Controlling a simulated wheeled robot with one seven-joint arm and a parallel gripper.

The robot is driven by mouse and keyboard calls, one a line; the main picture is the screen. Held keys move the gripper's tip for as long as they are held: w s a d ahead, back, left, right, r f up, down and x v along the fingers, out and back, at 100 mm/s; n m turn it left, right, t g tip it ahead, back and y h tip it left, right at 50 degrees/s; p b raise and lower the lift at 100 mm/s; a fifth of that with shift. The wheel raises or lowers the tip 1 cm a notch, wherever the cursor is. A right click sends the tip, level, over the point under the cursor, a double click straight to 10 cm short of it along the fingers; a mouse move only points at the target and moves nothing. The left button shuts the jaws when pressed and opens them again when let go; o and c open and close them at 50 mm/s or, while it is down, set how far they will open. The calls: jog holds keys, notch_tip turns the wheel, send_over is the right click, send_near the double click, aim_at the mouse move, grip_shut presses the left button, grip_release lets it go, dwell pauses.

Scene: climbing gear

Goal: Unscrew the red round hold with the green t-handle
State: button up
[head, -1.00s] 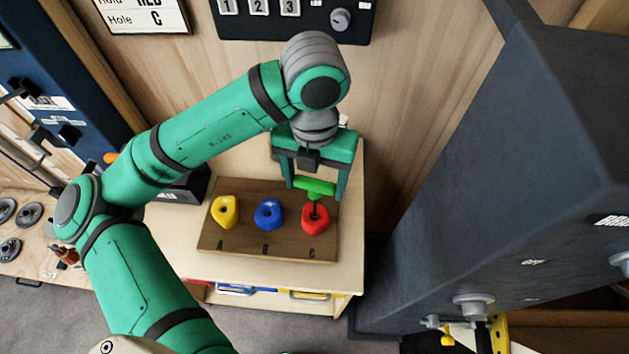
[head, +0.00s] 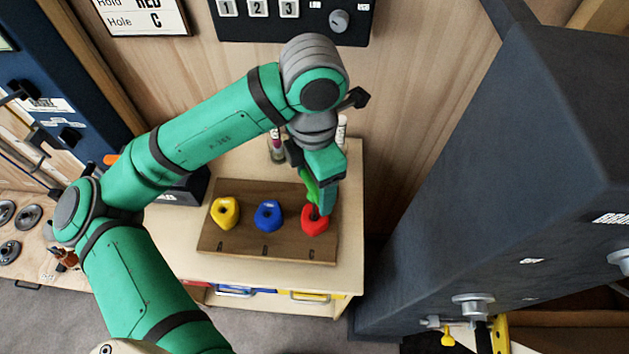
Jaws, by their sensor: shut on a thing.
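The red round hold (head: 314,222) sits at position C, on the right of a dark wooden board. The green t-handle (head: 309,186) stands over it, with its dark shaft reaching down to the hold's centre. My gripper (head: 322,190) is above the hold, turned almost edge-on to the view, and shut on the t-handle's green grip. The near finger hides part of the grip. Whether the shaft's tip is seated in the bolt is hidden.
The board (head: 220,246) also carries a yellow hold (head: 226,213) and a blue hold (head: 268,215). Small bottles (head: 341,130) stand behind my gripper on the wooden table (head: 352,180). A large dark padded block (head: 500,190) rises to the right.

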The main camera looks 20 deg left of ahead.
jog(key=shift+w+r, duration=0.1)
notch_tip(320, 180, up, 4)
jog(key=shift+w+r, duration=0.1)
notch_tip(320, 180, up, 8)
jog(key=shift+s+f, duration=0.2)
dwell(0.9)
jog(key=shift+w, duration=0.15)
